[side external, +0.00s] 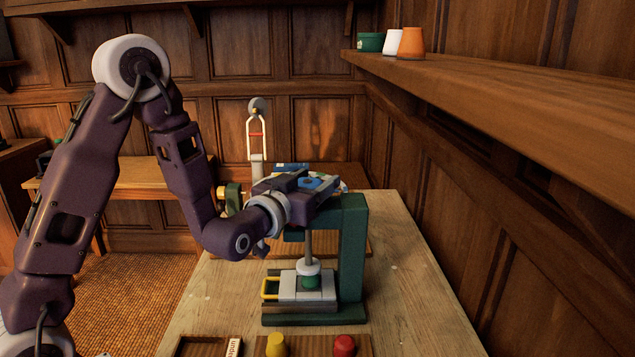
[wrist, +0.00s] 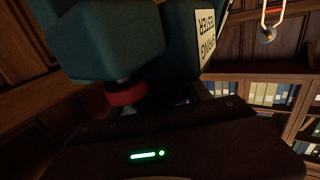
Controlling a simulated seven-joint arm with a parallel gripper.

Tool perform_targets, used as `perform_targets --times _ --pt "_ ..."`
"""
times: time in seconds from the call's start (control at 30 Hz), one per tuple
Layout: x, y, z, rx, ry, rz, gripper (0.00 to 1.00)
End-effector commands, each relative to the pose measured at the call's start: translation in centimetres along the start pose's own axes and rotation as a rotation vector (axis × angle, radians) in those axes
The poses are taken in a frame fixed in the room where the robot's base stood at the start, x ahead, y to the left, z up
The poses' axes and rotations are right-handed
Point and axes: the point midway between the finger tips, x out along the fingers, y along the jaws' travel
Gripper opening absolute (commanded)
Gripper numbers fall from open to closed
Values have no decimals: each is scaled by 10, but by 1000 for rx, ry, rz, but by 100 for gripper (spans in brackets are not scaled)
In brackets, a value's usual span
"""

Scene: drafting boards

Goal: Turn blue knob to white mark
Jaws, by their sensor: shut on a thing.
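A green spring tester (side external: 352,240) stands on the wooden table, its label (wrist: 206,38) upside down in the wrist view. My gripper (side external: 322,187) reaches in from the left at the top of the tester and is shut on the blue knob (side external: 311,183), of which only a small part shows between the gripper parts. In the wrist view the green tester body (wrist: 105,40) fills the upper left, with a red collar (wrist: 125,94) beneath it. I cannot make out the white mark or which way the knob points.
A yellow knob (side external: 276,344) and a red knob (side external: 344,346) sit at the table's front. A shelf (side external: 500,100) with cups runs along the right wall.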

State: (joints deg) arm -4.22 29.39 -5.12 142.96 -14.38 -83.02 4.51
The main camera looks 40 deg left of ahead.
Motion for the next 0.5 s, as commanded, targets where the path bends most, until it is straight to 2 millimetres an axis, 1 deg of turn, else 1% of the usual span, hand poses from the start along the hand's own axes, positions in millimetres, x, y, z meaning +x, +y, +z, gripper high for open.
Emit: perform_targets --times 0.07,0.5 --pt "-1 3 0 0 0 -61 16" --pt "-2 -9 -1 -4 3 -470 16"
